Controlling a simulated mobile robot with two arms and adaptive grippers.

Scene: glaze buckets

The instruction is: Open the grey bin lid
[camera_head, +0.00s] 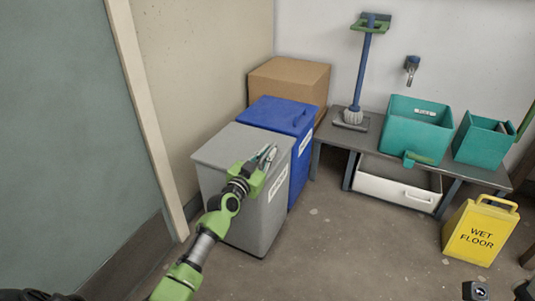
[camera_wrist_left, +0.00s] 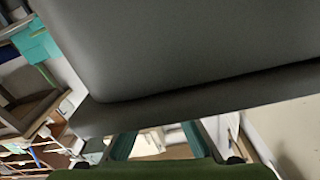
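The grey bin (camera_head: 245,218) stands against the left wall, with a white label on its side. Its grey lid (camera_head: 228,149) lies flat and closed on top. My left gripper (camera_head: 267,156) is at the lid's right edge, above the labelled side. In the left wrist view the lid (camera_wrist_left: 200,107) and bin wall (camera_wrist_left: 190,45) fill the upper part. The two fingers of my left gripper (camera_wrist_left: 160,142) are spread apart there, with their tips at or behind the lid's edge. I cannot tell whether they touch it.
A blue bin (camera_head: 278,113) stands directly behind the grey one, with a cardboard box (camera_head: 290,78) beyond. To the right is a low bench (camera_head: 345,138) with teal buckets (camera_head: 417,125). A yellow wet-floor sign (camera_head: 480,232) stands at right. The middle floor is clear.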

